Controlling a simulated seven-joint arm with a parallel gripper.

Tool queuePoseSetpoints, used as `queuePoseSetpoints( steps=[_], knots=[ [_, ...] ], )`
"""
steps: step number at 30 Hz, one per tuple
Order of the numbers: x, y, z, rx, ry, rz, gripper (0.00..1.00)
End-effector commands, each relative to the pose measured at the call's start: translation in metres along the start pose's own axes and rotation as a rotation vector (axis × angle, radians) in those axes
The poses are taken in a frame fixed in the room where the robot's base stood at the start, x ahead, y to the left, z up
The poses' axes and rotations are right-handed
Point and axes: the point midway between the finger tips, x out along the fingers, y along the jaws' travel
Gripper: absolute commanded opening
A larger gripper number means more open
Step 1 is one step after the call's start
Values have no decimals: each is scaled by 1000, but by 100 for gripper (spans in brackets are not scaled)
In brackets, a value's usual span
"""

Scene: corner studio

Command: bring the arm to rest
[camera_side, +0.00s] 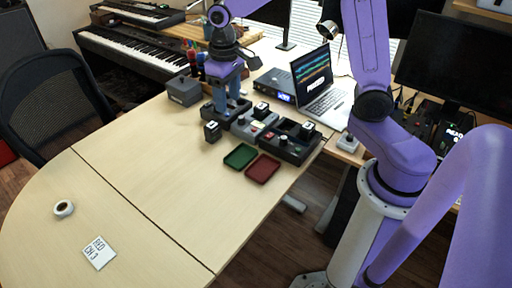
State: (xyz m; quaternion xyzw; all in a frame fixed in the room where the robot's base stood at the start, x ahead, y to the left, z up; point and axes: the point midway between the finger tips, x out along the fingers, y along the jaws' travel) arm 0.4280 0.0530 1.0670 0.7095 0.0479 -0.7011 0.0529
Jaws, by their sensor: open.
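My purple arm reaches in from the right, and its end hangs over the back of the wooden table (150,180). My gripper (232,106) points down at the row of dark pedal-like boxes, with its blue-grey fingers close to the leftmost box (215,110). I cannot tell whether the fingers touch it. A small dark block with a light top (212,131) stands just in front. The middle box (254,122) and the right box (290,142) carry small dark blocks with pale tops. The space between the fingers is too small to make out.
A green tray (240,156) and a red tray (262,168) lie in front of the boxes. A laptop (318,85), an audio unit (274,84) and a grey box (184,90) stand behind. A tape roll (63,208) and a labelled card (99,253) lie at front left. The table's middle is clear.

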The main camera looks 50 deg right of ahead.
Motion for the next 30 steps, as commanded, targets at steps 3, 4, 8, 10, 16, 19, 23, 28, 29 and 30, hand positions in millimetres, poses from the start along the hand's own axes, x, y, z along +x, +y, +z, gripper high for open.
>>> queuePoseSetpoints(
  steps=[3,4,8,10,16,19,23,28,29,30],
  knots=[
    [-7,-21,37,-140,5,-4,55],
    [-9,-26,46,-174,6,-5,55],
    [-13,-40,86,-321,11,-9,55],
    [-15,-46,109,-401,11,-11,55],
    [-16,-51,174,-628,16,-18,55],
    [-14,-49,204,-737,18,-22,55],
    [-11,-44,236,-852,20,-25,55],
    [-8,-39,258,-938,21,-28,55],
    [-8,-38,259,-945,21,-28,55],
    [-8,-38,261,-952,21,-29,55]
  ],
)
